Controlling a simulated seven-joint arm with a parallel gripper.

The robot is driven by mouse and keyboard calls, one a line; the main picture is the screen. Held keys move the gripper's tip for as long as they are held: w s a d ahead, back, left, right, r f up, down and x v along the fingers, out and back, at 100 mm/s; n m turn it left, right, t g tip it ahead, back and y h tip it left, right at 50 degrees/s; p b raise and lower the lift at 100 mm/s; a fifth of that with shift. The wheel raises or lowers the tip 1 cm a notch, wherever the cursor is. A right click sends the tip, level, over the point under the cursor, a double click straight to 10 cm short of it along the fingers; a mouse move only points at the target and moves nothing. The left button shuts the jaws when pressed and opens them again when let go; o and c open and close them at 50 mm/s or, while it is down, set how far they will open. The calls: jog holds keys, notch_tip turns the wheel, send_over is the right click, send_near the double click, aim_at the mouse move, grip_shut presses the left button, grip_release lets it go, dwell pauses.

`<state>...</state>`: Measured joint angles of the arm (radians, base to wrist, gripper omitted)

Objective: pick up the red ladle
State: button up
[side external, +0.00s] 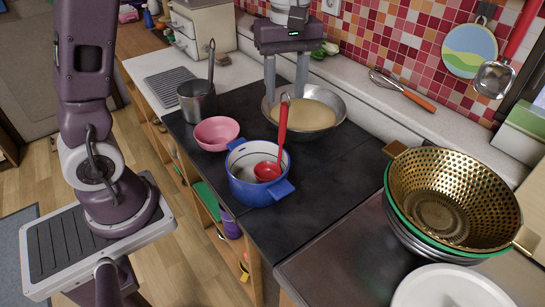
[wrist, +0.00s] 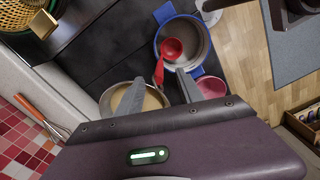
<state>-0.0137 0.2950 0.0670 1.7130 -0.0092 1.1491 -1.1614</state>
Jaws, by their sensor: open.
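The red ladle (side external: 283,128) stands in a blue pot (side external: 266,197) in the side view. Its bowl rests low inside the pot and its handle leans up and slightly right, past the rim. The ladle (wrist: 171,50) also shows in the wrist view, with its handle pointing toward my gripper, in the blue pot (wrist: 200,68). My gripper (side external: 286,98) is open, its fingers pointing down above the wok behind the pot. In the wrist view the open fingers (wrist: 158,88) are apart and empty, with the handle's end near the space between them.
A wok with tan contents (side external: 340,122) stands right behind the pot. A pink bowl (side external: 216,145) and a steel pot with a utensil (side external: 197,104) are to the left. Gold colander and stacked bowls (side external: 433,205) stand at right. The dark counter right of the pot is clear.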

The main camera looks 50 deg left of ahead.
aim_at(282, 138)
jog(key=shift+w+a+f+n+g, duration=0.15)
jog(key=shift+w+f+n, duration=0.25)
jog(key=shift+f, duration=0.2)
jog(key=shift+w+a+f+n+g, duration=0.15)
jog(key=shift+w+f+n, duration=0.15)
jog(key=shift+w+f, duration=0.25)
jog(key=f, duration=0.2)
jog(key=s+f, duration=0.1)
jog(key=f, duration=0.4)
jog(key=shift+s+a, duration=0.15)
jog(key=shift+a, duration=0.05)
jog(key=shift+r, duration=0.1)
grip_shut()
